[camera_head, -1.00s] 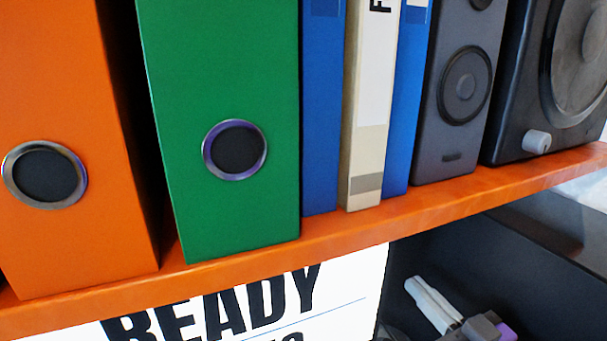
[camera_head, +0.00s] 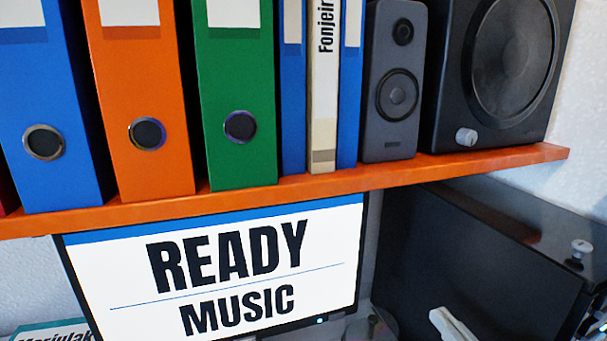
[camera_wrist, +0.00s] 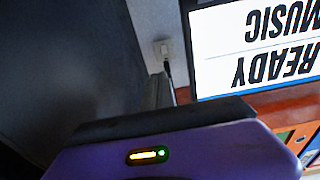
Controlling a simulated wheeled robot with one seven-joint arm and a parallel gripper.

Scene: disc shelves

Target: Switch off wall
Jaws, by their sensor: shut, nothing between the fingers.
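The plate cannot be made out in the head view.
A monitor (camera_head: 225,270) reading "READY MUSIC" hangs below an orange shelf (camera_head: 370,178). Binders and two speakers stand on the shelf. The black box (camera_head: 470,262) fills the lower right. In the wrist view the monitor (camera_wrist: 262,52) appears upside down.

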